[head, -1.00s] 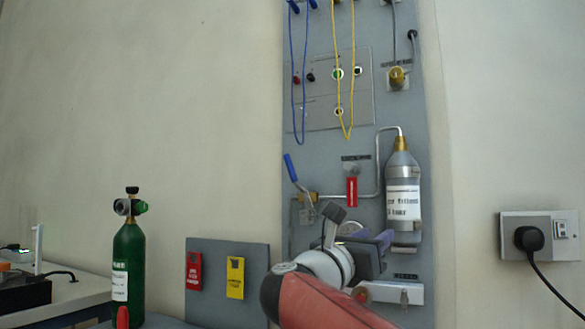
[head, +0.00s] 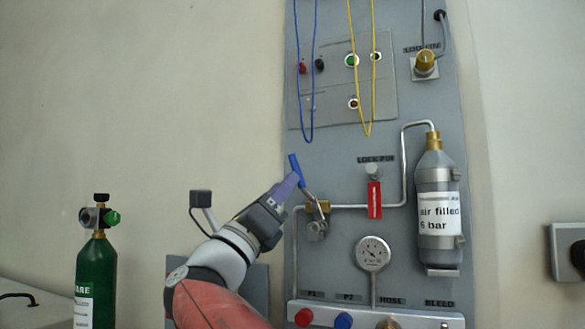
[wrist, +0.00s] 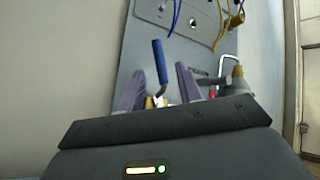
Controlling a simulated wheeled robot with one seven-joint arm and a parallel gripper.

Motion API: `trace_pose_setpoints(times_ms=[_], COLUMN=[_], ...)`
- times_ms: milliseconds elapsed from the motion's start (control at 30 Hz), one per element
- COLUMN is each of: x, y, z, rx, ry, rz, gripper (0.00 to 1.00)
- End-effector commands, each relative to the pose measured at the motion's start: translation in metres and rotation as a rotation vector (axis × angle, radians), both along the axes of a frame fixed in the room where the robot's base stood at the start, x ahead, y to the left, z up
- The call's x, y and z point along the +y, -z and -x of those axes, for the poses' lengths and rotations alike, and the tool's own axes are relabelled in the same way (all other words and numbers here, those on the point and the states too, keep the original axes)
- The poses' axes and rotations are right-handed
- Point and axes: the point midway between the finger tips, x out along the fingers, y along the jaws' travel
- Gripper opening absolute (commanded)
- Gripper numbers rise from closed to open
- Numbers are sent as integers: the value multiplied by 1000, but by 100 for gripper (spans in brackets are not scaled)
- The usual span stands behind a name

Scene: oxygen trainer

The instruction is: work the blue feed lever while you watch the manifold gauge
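A red tag (head: 374,199) hangs from the lock pin right of the lever. A grey air bottle (head: 438,210) is on the panel's right. The manifold (head: 362,315) with coloured knobs is below. Blue and yellow cords (head: 366,100) hang above. A green cylinder (head: 96,275) stands at left.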

Motion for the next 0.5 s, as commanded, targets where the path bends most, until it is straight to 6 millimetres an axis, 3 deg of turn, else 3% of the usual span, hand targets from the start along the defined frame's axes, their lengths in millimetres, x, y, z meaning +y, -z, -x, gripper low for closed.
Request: trace_pose_setpoints(times_ms=[500], x=[-30], y=[-47], z=[-36], rx=[-2], ry=[3], rz=[3], gripper=[35])
